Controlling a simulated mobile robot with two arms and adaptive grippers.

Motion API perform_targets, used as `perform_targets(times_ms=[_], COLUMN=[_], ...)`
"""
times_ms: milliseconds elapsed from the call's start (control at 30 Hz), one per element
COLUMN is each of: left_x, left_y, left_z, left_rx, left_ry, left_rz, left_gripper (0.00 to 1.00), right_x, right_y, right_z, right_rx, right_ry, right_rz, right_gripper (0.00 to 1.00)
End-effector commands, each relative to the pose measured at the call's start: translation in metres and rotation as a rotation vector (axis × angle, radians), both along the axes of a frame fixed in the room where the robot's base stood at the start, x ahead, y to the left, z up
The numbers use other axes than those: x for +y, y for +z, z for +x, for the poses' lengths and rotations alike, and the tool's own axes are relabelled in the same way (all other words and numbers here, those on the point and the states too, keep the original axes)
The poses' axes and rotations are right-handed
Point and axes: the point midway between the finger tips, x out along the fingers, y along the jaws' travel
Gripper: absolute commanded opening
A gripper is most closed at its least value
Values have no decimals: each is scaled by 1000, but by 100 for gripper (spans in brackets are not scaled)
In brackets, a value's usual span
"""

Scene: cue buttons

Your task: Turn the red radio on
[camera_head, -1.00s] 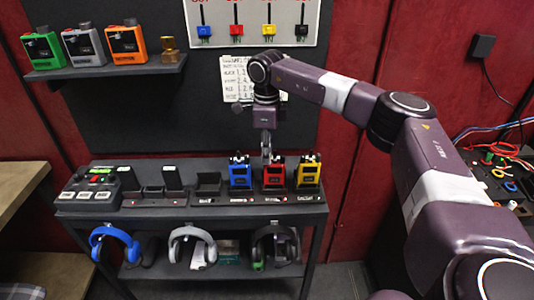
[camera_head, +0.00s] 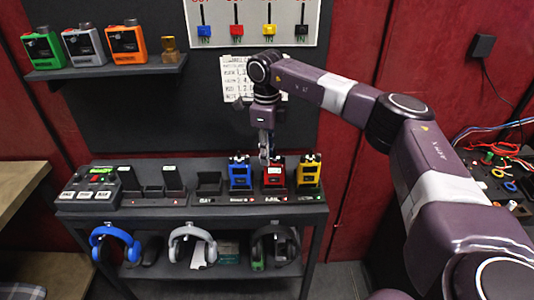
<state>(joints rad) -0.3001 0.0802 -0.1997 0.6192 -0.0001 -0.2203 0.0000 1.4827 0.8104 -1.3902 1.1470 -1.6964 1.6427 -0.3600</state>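The red radio (camera_head: 274,177) stands upright in a charging dock on the black table (camera_head: 120,211), between the blue radio (camera_head: 240,175) and the yellow radio (camera_head: 309,173). My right gripper (camera_head: 265,158) points down at the top left of the red radio, its tip close to the radio's knobs. I cannot tell whether it touches. Its fingers look close together, but they are too small to tell whether they are shut. My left gripper is not in view.
Empty dock slots (camera_head: 170,183) and a button box (camera_head: 92,186) are left of the radios. Headphones hang below, including a blue pair (camera_head: 115,242). A switch panel (camera_head: 252,22) hangs above.

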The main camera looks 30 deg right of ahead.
Motion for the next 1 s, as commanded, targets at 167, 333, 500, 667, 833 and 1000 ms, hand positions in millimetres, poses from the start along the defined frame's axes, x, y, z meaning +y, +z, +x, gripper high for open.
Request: perform_targets(times_ms=[167,333,500,667,833,1000], left_x=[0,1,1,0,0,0], left_y=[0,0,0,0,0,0], left_z=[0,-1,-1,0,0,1], left_rx=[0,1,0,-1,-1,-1], left_ry=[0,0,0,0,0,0], left_rz=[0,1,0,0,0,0], left_gripper=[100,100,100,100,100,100], right_x=[0,0,1,2,2,3], right_y=[0,0,16,50,85,110], right_z=[0,0,0,1,-1,-1], right_rx=[0,0,-2,-5,-3,-2], right_ry=[0,1,1,1,0,1], right_rz=[0,0,0,2,1,0], right_gripper=[29,29,29,29,29,29])
